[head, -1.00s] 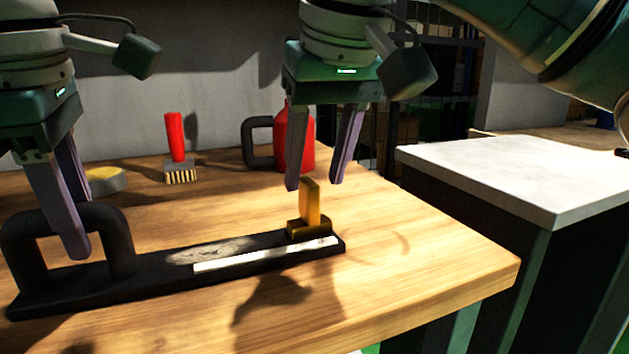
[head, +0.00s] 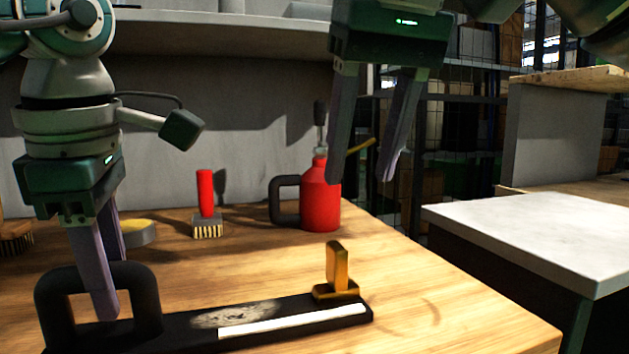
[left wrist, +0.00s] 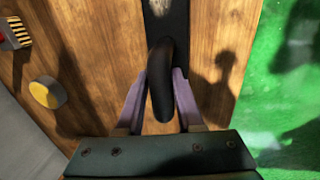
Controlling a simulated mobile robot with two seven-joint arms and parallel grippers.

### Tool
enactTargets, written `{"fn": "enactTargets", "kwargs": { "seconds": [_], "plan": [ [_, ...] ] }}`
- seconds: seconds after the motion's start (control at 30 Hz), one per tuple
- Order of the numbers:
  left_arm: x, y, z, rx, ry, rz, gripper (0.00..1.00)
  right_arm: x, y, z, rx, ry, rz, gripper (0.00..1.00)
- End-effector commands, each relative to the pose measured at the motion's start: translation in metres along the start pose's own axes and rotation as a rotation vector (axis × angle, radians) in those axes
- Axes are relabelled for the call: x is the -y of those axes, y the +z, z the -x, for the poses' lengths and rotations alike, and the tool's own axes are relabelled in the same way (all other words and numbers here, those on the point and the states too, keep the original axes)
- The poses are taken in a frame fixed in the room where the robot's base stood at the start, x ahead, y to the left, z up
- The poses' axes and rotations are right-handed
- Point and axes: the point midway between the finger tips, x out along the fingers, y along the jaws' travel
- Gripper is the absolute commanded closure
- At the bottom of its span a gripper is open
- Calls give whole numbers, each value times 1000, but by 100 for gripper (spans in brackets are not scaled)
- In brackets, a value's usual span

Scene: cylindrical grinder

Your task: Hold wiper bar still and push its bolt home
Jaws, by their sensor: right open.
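The wiper bar (head: 190,333) is a long dark bar lying flat on the bench, with an arched black handle (head: 147,290) at its left end. It also shows in the left wrist view (left wrist: 167,20). My left gripper (head: 112,285) has its fingers on both sides of the handle, and in the left wrist view they press against it. The golden bolt (head: 338,265) stands upright in a golden block at the bar's right end. My right gripper (head: 362,182) is open and empty, above and a little right of the bolt, clear of it.
A red oil can (head: 321,195), a red-handled brush (head: 206,205) and a round tin with a yellow top (head: 140,232) stand behind the bar. Another brush (head: 15,236) is at the far left. A pale-topped cabinet (head: 530,225) stands right of the bench. The front right bench is clear.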

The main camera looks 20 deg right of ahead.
Motion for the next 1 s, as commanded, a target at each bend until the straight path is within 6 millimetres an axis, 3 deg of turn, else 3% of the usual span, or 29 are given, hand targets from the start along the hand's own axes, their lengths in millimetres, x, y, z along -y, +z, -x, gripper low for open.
{"fn": "enactTargets", "kwargs": {
  "seconds": [0.03,0.23,0.57,0.67,1.0],
  "plan": [
    [0,0,0,0,0,0,57,0,0,0,0,0,0,50],
    [0,0,0,0,0,0,34,0,0,0,0,0,0,50],
    [-1,0,4,1,2,0,33,0,0,0,0,0,0,50],
    [-1,0,17,1,4,-1,33,0,0,0,0,0,0,50],
    [-1,0,91,1,5,0,33,0,0,0,0,0,0,50]
  ]
}}
